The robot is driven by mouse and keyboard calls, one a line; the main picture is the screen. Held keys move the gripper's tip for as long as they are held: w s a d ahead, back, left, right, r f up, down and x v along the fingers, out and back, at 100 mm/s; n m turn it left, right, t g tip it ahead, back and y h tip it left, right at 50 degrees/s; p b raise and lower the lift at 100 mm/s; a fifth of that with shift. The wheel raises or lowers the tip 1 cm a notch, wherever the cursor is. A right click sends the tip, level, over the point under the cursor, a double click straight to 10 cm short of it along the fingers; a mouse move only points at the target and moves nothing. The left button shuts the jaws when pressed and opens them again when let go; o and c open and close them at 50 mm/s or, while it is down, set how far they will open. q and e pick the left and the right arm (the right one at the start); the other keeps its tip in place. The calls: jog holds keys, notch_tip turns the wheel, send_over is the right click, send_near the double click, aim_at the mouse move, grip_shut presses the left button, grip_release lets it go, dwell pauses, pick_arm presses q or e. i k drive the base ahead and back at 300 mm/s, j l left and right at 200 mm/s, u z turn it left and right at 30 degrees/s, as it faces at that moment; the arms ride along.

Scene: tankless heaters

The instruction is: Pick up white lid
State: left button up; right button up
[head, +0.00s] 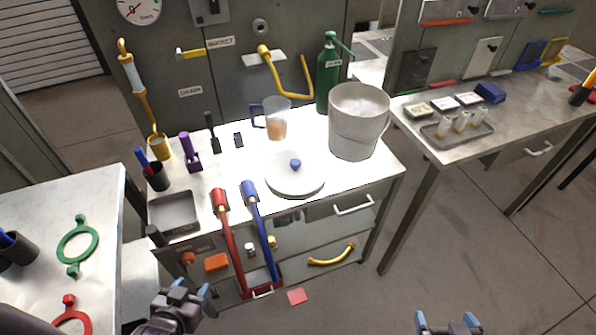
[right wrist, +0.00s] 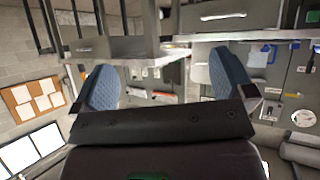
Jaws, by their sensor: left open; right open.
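The white lid (head: 285,184) is a round disc with a small blue knob (head: 295,164) on top. It lies flat on the middle workbench, near the front edge, in the head view. My left gripper (head: 187,292) is open and empty, low in front of the bench and left of the lid. My right gripper (head: 448,322) is at the bottom edge of the head view, far right of the lid and apart from it. In the right wrist view its two blue-padded fingers (right wrist: 170,85) stand wide apart with nothing between them. The lid cannot be made out in that view.
A grey-white bucket (head: 358,130) stands right of the lid. A clear pitcher (head: 277,120) stands behind it. Red (head: 230,235) and blue (head: 258,220) handled tools lean over the front edge to the left. A metal tray (head: 174,226) sits further left. Another table (head: 530,110) stands at right.

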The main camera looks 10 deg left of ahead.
aim_at(291, 171)
jog(key=l, duration=0.25)
jog(key=i+l, duration=0.1)
jog(key=l, duration=0.2)
jog(key=i+l+u, duration=0.1)
jog(key=l+u, duration=0.25)
jog(key=l, duration=0.4)
jog(key=u, duration=1.65)
